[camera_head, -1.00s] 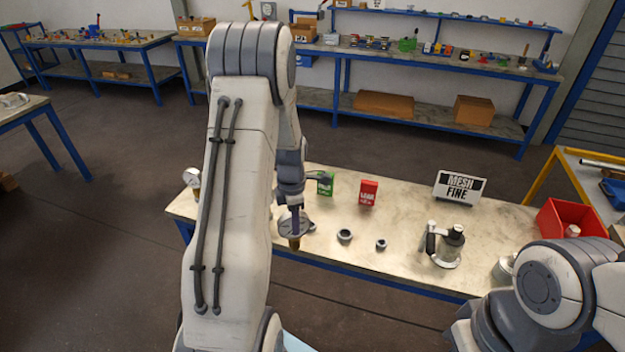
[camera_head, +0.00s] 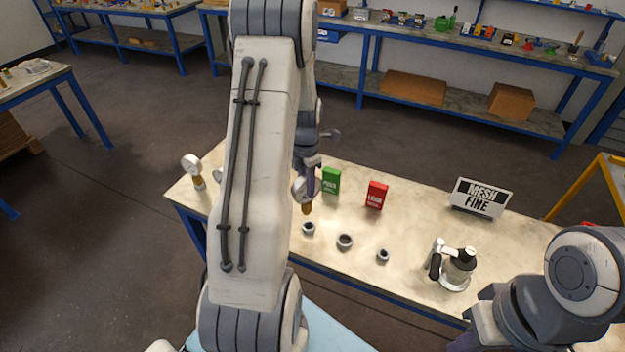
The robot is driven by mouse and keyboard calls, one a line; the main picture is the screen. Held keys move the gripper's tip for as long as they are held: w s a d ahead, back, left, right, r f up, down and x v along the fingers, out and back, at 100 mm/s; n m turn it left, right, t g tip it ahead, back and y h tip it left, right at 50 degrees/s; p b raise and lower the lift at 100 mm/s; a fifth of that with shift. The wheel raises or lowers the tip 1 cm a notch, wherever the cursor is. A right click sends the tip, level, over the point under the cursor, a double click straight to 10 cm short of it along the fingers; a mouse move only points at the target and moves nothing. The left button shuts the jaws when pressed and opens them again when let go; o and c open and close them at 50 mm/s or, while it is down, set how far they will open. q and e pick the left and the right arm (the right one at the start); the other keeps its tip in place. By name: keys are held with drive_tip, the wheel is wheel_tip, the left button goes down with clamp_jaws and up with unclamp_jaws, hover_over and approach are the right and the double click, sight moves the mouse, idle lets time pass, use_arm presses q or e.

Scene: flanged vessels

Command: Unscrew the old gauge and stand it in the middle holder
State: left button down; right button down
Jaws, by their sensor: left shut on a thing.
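My left gripper (camera_head: 312,180) is shut on a gauge (camera_head: 300,190) with a round grey-white dial and a brass stem pointing down. The gauge hangs upright behind the leftmost of three small grey ring holders, and its stem looks clear of them. The left holder (camera_head: 308,228), middle holder (camera_head: 344,241) and right holder (camera_head: 382,256) stand in a row on the table and look empty. Another gauge (camera_head: 192,165) with a brass stem stands at the table's left end. My right arm is at the lower right; its gripper is out of frame.
A green box (camera_head: 331,180), a red box (camera_head: 376,195) and a "MESH FINE" sign (camera_head: 481,197) stand behind the holders on the table (camera_head: 420,215). A metal vessel with a black handle (camera_head: 455,268) stands to their right. My left arm hides part of the table's left side.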

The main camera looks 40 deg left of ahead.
sight(309, 203)
use_arm(q)
drive_tip(key=shift+w+d, duration=0.25)
drive_tip(key=shift+r, duration=0.1)
wheel_tip(309, 203, down, 4)
drive_tip(key=shift+b, duration=1.25)
drive_tip(key=shift+f+b, duration=0.35)
drive_tip(key=shift+f, duration=0.25)
drive_tip(key=shift+f, duration=0.15)
drive_tip(key=shift+f+b, duration=0.85)
drive_tip(key=shift+f, duration=0.4)
drive_tip(key=shift+c, duration=2.4)
unclamp_jaws()
drive_tip(key=shift+r, duration=0.1)
